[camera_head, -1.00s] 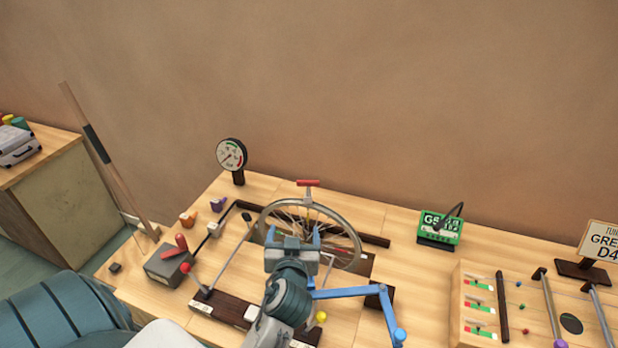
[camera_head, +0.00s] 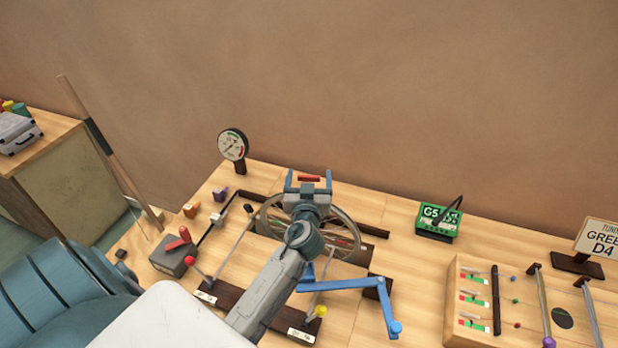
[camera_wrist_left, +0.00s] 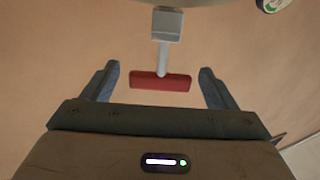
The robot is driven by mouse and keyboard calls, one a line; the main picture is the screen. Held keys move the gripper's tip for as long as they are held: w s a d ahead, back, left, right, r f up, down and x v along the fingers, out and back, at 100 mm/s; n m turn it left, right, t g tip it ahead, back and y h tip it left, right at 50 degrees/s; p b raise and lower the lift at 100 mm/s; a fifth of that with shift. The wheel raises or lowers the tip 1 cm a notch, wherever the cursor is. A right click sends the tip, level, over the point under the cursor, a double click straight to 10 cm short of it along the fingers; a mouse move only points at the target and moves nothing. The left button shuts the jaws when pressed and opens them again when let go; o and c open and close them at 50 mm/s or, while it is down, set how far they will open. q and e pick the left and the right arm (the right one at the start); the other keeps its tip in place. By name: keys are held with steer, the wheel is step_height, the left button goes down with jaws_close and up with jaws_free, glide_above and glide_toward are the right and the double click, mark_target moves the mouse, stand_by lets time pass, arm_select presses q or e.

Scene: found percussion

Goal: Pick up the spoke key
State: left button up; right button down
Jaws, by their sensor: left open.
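The spoke key (camera_head: 310,179) has a red crossbar handle and stands at the top of the spoked wheel (camera_head: 350,228). In the left wrist view the spoke key (camera_wrist_left: 160,82) shows its red bar and a grey stem leading to a grey block. My left gripper (camera_head: 309,175) is open, with one blue finger on each side of the red bar. In the wrist view the left gripper (camera_wrist_left: 160,70) shows clear gaps between both fingers and the bar's ends. The gripper and wrist hide part of the wheel. My right gripper is not seen.
A dial gauge (camera_head: 233,147) stands behind left on the bench. A blue crank (camera_head: 350,284), a grey box with a red lever (camera_head: 174,256) and a green G5 device (camera_head: 437,221) surround the wheel. A wooden tray (camera_head: 455,290) lies at right.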

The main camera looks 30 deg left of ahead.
arm_select(q)
steer(key=shift+x, duration=1.1)
steer(key=shift+s, duration=0.15)
steer(key=c, duration=1.1)
